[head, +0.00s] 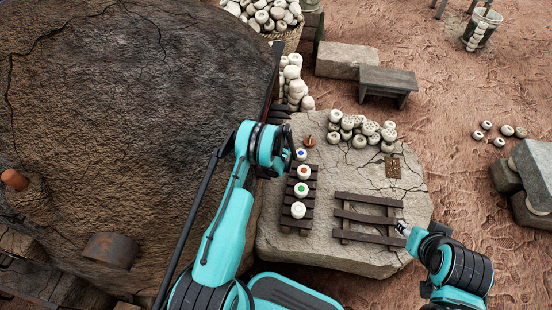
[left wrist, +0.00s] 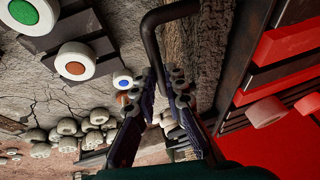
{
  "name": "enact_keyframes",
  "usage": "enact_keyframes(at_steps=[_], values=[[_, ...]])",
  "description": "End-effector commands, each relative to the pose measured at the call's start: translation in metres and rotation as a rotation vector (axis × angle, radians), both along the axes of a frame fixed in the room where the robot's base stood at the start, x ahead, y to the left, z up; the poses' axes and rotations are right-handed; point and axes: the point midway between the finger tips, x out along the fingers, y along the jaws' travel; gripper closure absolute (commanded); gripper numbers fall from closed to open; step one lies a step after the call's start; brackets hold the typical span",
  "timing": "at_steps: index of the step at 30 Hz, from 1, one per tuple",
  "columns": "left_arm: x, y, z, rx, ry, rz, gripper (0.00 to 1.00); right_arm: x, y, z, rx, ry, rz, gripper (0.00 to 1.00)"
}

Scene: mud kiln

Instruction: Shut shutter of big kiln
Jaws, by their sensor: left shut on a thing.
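The big kiln (head: 120,110) is a large brown mud dome filling the left of the head view. A dark, narrow shutter edge (head: 272,80) stands at its right side. In the left wrist view, a bent dark metal handle (left wrist: 150,32) runs down between the fingers of my left gripper (left wrist: 158,85), which is shut on it. The glowing red kiln interior (left wrist: 285,75) shows to the right, so the opening is at least partly uncovered. In the head view my left fingers are hidden behind the wrist. My right gripper (head: 401,226) is by a slatted rack; its jaw state is unclear.
A stone slab (head: 350,260) holds a dark rack (head: 288,222) with several white pieces with coloured tops, an empty slatted rack (head: 368,218) and a pile of pale pieces (head: 360,130). A pale piece (left wrist: 265,111) sits inside the kiln. A stone bench (head: 388,80) stands behind.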

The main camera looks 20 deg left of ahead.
Motion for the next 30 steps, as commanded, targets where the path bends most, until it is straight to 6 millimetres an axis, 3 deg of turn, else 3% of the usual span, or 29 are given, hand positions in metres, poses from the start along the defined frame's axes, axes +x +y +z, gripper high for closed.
enact_keyframes(at_steps=[18, 24, 30], values=[[0.002, 0.001, 0.197, 0.004, -0.007, -0.002, 1.0, 0.0, 0.0, 0.072, 0.0, 0.0, 0.0, 0.6], [0.003, 0.001, 0.246, 0.004, -0.007, -0.002, 1.0, 0.0, 0.0, 0.089, 0.0, 0.0, 0.0, 0.6], [0.003, 0.002, 0.275, 0.004, -0.007, -0.002, 1.0, 0.0, 0.0, 0.099, 0.0, 0.0, 0.0, 0.6]])
